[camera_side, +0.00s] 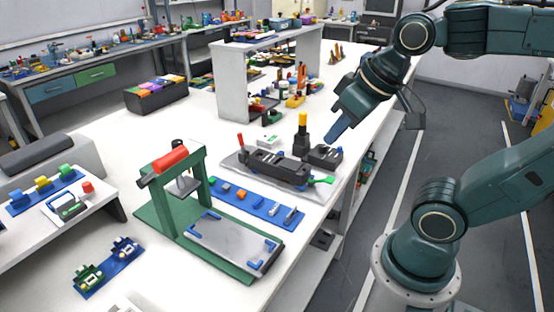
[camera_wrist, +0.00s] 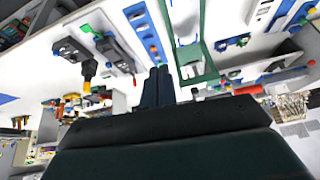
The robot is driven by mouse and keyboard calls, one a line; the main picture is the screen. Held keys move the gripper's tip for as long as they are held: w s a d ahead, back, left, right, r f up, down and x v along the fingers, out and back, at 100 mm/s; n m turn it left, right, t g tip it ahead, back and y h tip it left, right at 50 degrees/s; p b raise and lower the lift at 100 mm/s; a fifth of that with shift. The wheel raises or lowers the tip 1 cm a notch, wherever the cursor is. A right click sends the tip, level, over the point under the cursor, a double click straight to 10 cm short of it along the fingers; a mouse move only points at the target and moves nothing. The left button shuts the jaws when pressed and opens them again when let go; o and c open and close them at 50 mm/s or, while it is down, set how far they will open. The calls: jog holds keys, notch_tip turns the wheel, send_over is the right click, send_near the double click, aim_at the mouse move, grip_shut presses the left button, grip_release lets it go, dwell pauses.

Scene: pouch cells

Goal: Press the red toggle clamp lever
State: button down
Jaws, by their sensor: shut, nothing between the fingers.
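A thick red lever (camera_side: 170,160) sits on top of a green fixture frame (camera_side: 200,165), with a plunger and grey pad hanging beneath it. It looks like the toggle clamp lever and is tilted slightly, its right end higher. In the wrist view, a red bar (camera_wrist: 247,90) beside the green frame (camera_wrist: 205,45) appears to be the same lever. My gripper (camera_side: 331,139) is shut and empty. It points down and left above the right edge of the table, well to the right of the lever and touching nothing. In the wrist view its fingers (camera_wrist: 158,72) lie together.
A black device (camera_side: 278,168) on a grey plate, with a yellow-topped black post (camera_side: 303,130), stands between my gripper and the green fixture. A blue strip (camera_side: 245,203) with small parts lies beside it. A grey plate (camera_side: 232,240) lies on the fixture's base. A white shelf (camera_side: 232,85) stands behind.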

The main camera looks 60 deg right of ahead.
jog(key=w+d+f+m+h, duration=0.1)
jog(key=w+d+m, duration=0.3)
jog(key=w, duration=0.5)
jog(key=w+d+f+m+h, duration=0.1)
jog(key=w+d+f+m, duration=0.15)
jog(key=w+d, duration=0.45)
jog(key=w+d+f+m+h, duration=0.1)
jog(key=w+d+f+m, duration=0.6)
jog(key=w, duration=0.5)
notch_tip(320, 180, down, 3)
jog(key=shift+d, duration=1.25)
jog(key=shift+w, duration=0.15)
send_near(242, 143)
jog(key=d+f, duration=0.1)
jog(key=s+d+f, duration=0.2)
jog(key=f, duration=0.1)
jog(key=shift+d, duration=0.3)
jog(key=shift+w+a+f, duration=0.1)
jog(key=shift+w+f, duration=0.05)
jog(key=shift+w, duration=0.55)
jog(key=shift+w+a+f, duration=0.1)
jog(key=shift+w+f, duration=0.05)
jog(key=shift+w, duration=0.55)
jog(key=shift+w+a+f, duration=0.15)
jog(key=shift+w, duration=0.5)
